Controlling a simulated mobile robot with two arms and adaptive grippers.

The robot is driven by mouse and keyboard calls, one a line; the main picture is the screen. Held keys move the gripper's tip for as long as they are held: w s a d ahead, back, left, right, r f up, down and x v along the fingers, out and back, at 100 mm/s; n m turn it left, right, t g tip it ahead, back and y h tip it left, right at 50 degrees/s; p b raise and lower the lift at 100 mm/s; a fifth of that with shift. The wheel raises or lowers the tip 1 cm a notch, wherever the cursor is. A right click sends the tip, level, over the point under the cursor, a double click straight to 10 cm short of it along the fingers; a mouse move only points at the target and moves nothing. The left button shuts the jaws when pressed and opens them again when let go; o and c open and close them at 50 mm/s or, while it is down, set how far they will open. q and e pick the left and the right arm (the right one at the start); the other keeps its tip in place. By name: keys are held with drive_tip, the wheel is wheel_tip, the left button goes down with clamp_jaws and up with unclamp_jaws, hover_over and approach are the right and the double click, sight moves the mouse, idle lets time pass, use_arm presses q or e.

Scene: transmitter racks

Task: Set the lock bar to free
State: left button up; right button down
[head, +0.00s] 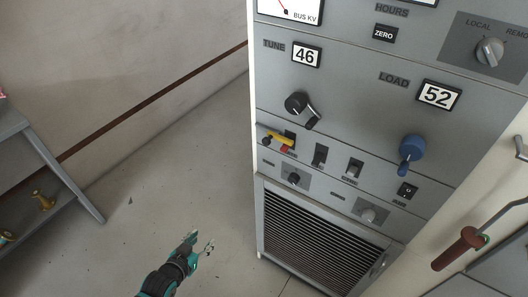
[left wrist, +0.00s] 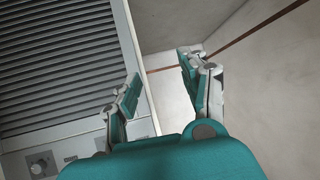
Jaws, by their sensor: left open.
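A yellow bar (head: 278,137) with a red part below it sits at the left edge of the grey cabinet's switch row in the head view. It looks like the lock bar, but its label is too small to read. My left gripper (head: 201,243) is open and empty, low over the floor, left of the louvred panel and well below the yellow bar. In the left wrist view its two fingers (left wrist: 158,75) stand apart with nothing between them. The yellow bar is not in that view. My right gripper is not in view.
The cabinet front carries a black crank (head: 301,106), a blue crank (head: 411,150) and several switches. A louvred panel (head: 315,243) lies below. A red-handled lever (head: 460,248) sticks out at right. A shelf (head: 35,145) stands at left. The floor between is clear.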

use_arm(q)
drive_tip(key=w+d+r+m+t+h+b, duration=0.1)
drive_tip(key=d+r, duration=0.1)
drive_tip(key=r, duration=0.5)
drive_tip(key=w+d+r+t+h+b, duration=0.1)
drive_tip(key=w+d+r+t+h, duration=0.15)
drive_tip(key=r, duration=0.45)
drive_tip(key=m+t+h+b, duration=0.1)
drive_tip(key=m+h, duration=0.1)
drive_tip(key=h, duration=0.1)
approach(265, 142)
drive_tip(key=p+x, duration=0.1)
drive_tip(key=x, duration=0.8)
drive_tip(key=shift+w+d+p, duration=0.15)
drive_tip(key=shift+w+p, duration=0.1)
drive_tip(key=shift+p, duration=0.15)
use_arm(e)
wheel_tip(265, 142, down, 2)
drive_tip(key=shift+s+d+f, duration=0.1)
use_arm(q)
drive_tip(key=shift+c, duration=0.2)
clamp_jaws()
